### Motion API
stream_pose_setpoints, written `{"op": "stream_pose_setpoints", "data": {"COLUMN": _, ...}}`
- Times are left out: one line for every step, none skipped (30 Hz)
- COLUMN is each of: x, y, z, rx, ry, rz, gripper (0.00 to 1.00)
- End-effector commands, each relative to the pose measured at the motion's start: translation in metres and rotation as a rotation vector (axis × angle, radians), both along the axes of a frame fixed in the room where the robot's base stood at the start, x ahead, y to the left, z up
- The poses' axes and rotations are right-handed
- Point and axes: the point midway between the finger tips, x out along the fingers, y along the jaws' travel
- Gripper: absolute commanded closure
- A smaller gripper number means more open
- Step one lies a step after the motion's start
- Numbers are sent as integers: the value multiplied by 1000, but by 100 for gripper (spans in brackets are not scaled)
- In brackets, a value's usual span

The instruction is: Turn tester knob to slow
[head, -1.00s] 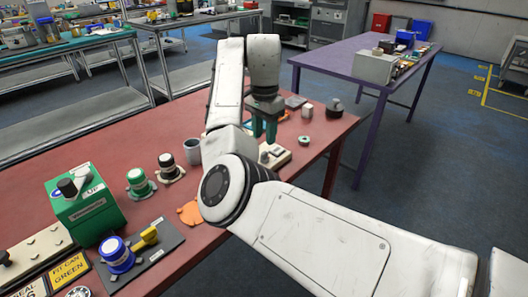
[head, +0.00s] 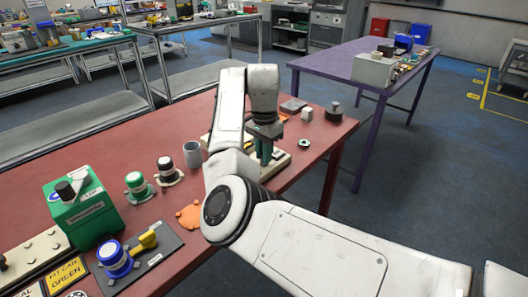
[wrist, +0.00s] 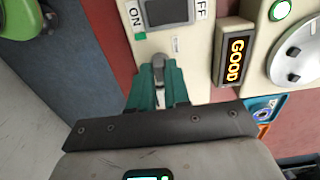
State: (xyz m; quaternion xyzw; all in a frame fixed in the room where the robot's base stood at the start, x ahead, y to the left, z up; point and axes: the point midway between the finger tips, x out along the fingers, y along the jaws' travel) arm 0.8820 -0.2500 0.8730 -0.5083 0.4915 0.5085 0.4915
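My gripper (head: 265,153) has teal fingers and points down over a beige panel (head: 283,165) near the red table's far edge. In the wrist view the beige panel (wrist: 205,75) carries a dark switch (wrist: 168,12) between ON and OFF marks. A small grey knob or lever (wrist: 158,68) stands below that switch, between the fingertips of my gripper (wrist: 158,84). The fingers sit close around it; whether they press on it cannot be told. No "slow" mark can be read, and the fingers partly hide the knob's base.
A lit GOOD sign (wrist: 235,59) and a round silver dial (wrist: 303,52) are right of the panel in the wrist view. A green box (head: 88,216) with a black knob, a grey cup (head: 192,154) and an orange piece (head: 189,216) stand on the red table.

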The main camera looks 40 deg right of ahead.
Motion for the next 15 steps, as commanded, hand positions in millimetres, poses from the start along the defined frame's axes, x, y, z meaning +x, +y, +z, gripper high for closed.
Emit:
{"op": "stream_pose_setpoints", "data": {"x": 0, "y": 0, "z": 0, "rx": 0, "ry": 0, "rz": 0, "gripper": 88}}
{"op": "stream_pose_setpoints", "data": {"x": 0, "y": 0, "z": 0, "rx": 0, "ry": 0, "rz": 0, "gripper": 91}}
{"op": "stream_pose_setpoints", "data": {"x": 0, "y": 0, "z": 0, "rx": 0, "ry": 0, "rz": 0, "gripper": 95}}
{"op": "stream_pose_setpoints", "data": {"x": 0, "y": 0, "z": 0, "rx": 0, "ry": 0, "rz": 0, "gripper": 98}}
{"op": "stream_pose_setpoints", "data": {"x": 0, "y": 0, "z": 0, "rx": 0, "ry": 0, "rz": 0, "gripper": 100}}
{"op": "stream_pose_setpoints", "data": {"x": 0, "y": 0, "z": 0, "rx": 0, "ry": 0, "rz": 0, "gripper": 100}}
{"op": "stream_pose_setpoints", "data": {"x": 0, "y": 0, "z": 0, "rx": 0, "ry": 0, "rz": 0, "gripper": 100}}
{"op": "stream_pose_setpoints", "data": {"x": 0, "y": 0, "z": 0, "rx": 0, "ry": 0, "rz": 0, "gripper": 100}}
{"op": "stream_pose_setpoints", "data": {"x": 0, "y": 0, "z": 0, "rx": 0, "ry": 0, "rz": 0, "gripper": 100}}
{"op": "stream_pose_setpoints", "data": {"x": 0, "y": 0, "z": 0, "rx": 0, "ry": 0, "rz": 0, "gripper": 100}}
{"op": "stream_pose_setpoints", "data": {"x": 0, "y": 0, "z": 0, "rx": 0, "ry": 0, "rz": 0, "gripper": 100}}
{"op": "stream_pose_setpoints", "data": {"x": 0, "y": 0, "z": 0, "rx": 0, "ry": 0, "rz": 0, "gripper": 100}}
{"op": "stream_pose_setpoints", "data": {"x": 0, "y": 0, "z": 0, "rx": 0, "ry": 0, "rz": 1, "gripper": 100}}
{"op": "stream_pose_setpoints", "data": {"x": 0, "y": 0, "z": 1, "rx": 0, "ry": 1, "rz": 3, "gripper": 100}}
{"op": "stream_pose_setpoints", "data": {"x": 0, "y": 0, "z": 1, "rx": 0, "ry": 1, "rz": 7, "gripper": 100}}
